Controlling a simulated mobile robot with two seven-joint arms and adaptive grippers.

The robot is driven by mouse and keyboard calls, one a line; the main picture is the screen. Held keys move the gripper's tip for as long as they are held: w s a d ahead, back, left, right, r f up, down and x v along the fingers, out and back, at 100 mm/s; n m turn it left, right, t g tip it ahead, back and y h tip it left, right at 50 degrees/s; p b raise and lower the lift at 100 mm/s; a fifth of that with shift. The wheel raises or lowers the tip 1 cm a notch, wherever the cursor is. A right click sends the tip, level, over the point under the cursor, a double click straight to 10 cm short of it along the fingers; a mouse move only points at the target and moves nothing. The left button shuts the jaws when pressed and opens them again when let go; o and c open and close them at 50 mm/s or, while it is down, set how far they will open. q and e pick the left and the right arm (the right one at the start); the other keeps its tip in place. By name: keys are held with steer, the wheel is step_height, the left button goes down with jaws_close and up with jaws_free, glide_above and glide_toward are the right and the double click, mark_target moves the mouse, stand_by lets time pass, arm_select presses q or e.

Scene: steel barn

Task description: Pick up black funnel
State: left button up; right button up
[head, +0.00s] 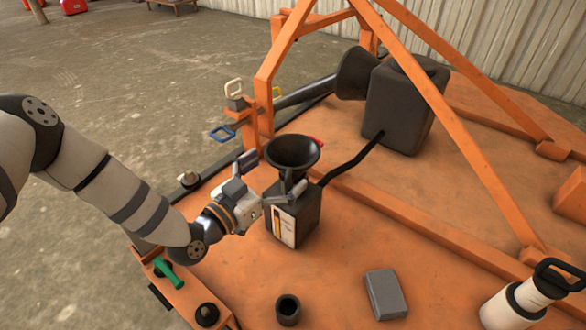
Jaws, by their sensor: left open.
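A black funnel (292,152) stands upright, mouth up, over the top of a dark container (298,218) with a pale label. My left gripper (272,176) is open at the funnel's left side. One finger is left of the funnel and the other reaches in front of its lower part. I cannot tell whether either finger touches it. The funnel's lower end is hidden by the finger and container. My right gripper is not in view.
The container stands on an orange deck (345,270) with orange frame bars behind and to the right. A large black canister (403,105) stands behind, a black hose (352,160) running from it. A grey block (385,294), black cup (288,309) and white cylinder (512,305) are in front.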

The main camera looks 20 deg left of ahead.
arm_select(q)
steer(key=shift+w+d, duration=0.25)
steer(key=shift+w, duration=0.35)
jaws_close()
